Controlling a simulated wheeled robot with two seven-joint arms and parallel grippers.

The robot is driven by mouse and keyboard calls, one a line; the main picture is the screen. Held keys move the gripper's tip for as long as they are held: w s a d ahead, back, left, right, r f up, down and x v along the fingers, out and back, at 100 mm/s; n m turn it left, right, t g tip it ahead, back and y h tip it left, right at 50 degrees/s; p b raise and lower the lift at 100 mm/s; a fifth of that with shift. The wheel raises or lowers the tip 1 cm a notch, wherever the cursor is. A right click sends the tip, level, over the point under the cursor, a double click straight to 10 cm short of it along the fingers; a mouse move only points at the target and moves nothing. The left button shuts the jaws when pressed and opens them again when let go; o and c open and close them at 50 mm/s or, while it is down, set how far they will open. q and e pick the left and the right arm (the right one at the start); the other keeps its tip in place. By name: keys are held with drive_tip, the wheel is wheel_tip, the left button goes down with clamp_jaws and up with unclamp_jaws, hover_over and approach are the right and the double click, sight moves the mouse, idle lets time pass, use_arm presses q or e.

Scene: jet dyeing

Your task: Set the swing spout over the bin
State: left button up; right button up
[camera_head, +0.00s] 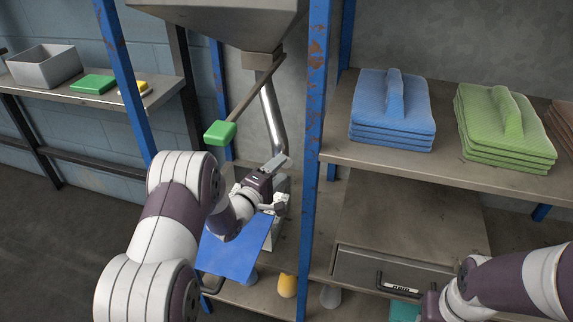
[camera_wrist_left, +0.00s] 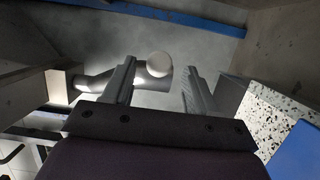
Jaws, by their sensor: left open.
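The metal spout pipe (camera_head: 272,122) hangs down from under the grey hopper (camera_head: 225,15) in the head view. In the left wrist view, a pale round end (camera_wrist_left: 158,64) on a pipe (camera_wrist_left: 110,80) shows between the fingers; contact cannot be told. My left gripper (camera_head: 281,185) is open beside the pipe's lower part. A speckled white container (camera_head: 282,187), perhaps the bin, stands partly hidden behind it. Its speckled wall (camera_wrist_left: 280,105) shows at right in the wrist view. Of my right gripper, only a dark part (camera_head: 431,305) shows at the bottom edge; its fingers are hidden.
A green block (camera_head: 220,132) sits on a rod below the hopper. Folded blue (camera_head: 392,110) and green cloths (camera_head: 505,125) lie on the right shelf, above a drawer (camera_head: 390,270).

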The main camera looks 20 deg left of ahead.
sight(287, 167)
use_arm(q)
drive_tip(key=x, duration=0.4)
drive_tip(key=shift+w, duration=0.1)
clamp_jaws()
drive_tip(key=shift+s+a+r+h, duration=0.1)
drive_tip(key=shift+s+a+h, duration=0.2)
drive_tip(key=shift+a, duration=0.2)
drive_tip(key=s+a+m+g+h+p, duration=0.2)
drive_tip(key=a+m+g+h, duration=0.2)
drive_tip(key=a, duration=0.4)
drive_tip(key=shift+s+a+m+g+h, duration=0.35)
drive_tip(key=shift+m+h, duration=0.45)
drive_tip(key=shift+h, duration=0.6)
unclamp_jaws()
